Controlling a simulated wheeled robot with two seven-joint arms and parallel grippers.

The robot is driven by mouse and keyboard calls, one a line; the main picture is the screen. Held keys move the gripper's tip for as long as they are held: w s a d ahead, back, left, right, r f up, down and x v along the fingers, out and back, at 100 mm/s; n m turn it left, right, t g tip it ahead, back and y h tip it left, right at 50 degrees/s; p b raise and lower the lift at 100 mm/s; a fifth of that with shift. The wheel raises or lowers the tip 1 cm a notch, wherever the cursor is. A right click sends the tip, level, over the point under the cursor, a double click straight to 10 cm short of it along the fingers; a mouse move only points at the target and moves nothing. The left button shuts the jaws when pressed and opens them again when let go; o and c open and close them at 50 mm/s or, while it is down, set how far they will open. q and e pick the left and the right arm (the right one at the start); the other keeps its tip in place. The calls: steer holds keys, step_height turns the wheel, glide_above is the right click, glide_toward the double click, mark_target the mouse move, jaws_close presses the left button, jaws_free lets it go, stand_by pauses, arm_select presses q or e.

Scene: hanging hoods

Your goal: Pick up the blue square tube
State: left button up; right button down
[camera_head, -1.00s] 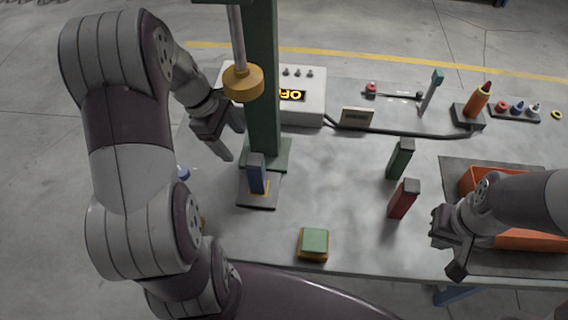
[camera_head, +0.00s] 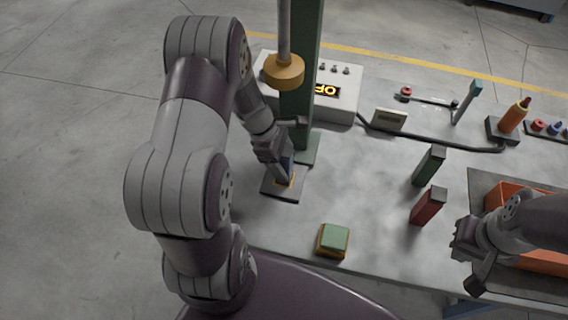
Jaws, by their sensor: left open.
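The blue square tube (camera_head: 288,166) stands upright on a small dark base plate with a yellow-orange marking (camera_head: 281,188), at the foot of the green column. My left gripper (camera_head: 282,168) is open and down at the tube, with a grey finger beside it. The gripper hides part of the tube, and I cannot tell whether the fingers touch it. My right gripper (camera_head: 472,262) hangs over the near right of the table by the orange bin; its finger gap is unclear.
A green post (camera_head: 301,90) and a yellow press head (camera_head: 284,71) stand close above the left gripper. A green block (camera_head: 429,166), a red block (camera_head: 428,206) and a green-topped pad (camera_head: 333,239) stand on the table. An orange bin (camera_head: 545,262) is at right.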

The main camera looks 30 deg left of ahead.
arm_select(q)
steer(key=shift+d+f, duration=0.1)
steer(key=c, duration=1.3)
